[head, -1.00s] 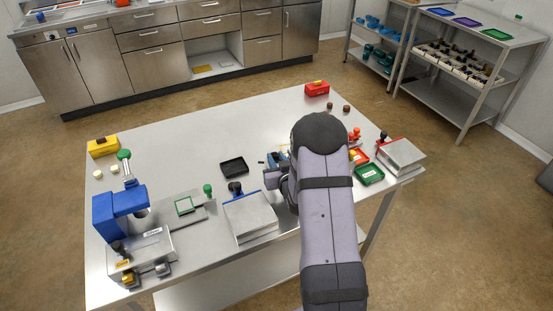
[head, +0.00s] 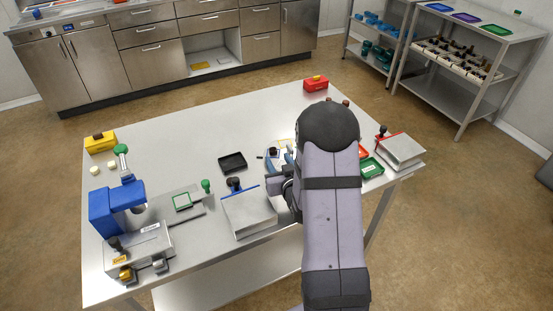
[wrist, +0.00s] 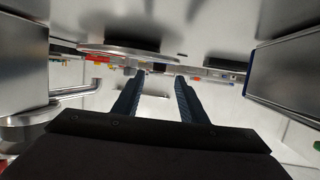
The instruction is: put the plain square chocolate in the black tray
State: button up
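The black tray (head: 232,162) lies flat on the steel table, left of my arm, and looks empty. My gripper (head: 288,154) is mostly hidden behind my arm in the head view, to the right of the tray. In the wrist view its two blue fingers (wrist: 158,80) stand apart with a gap between them. A small dark block (wrist: 158,68) shows at the gap's far end; I cannot tell whether it is the plain square chocolate. A small dark thing (head: 273,153) also shows beside my gripper in the head view. I cannot pick out the plain square chocolate for certain.
A blue-edged steel box (head: 249,212) stands in front of the tray, a blue press (head: 118,208) at left. A green tray (head: 371,168) and a red-edged box (head: 400,151) lie right. Yellow (head: 100,143) and red (head: 316,84) blocks stand farther back. The table's back middle is clear.

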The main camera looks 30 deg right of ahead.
jog(key=shift+v, duration=0.95)
jog(key=shift+s, duration=0.1)
jog(key=shift+c, duration=1.2)
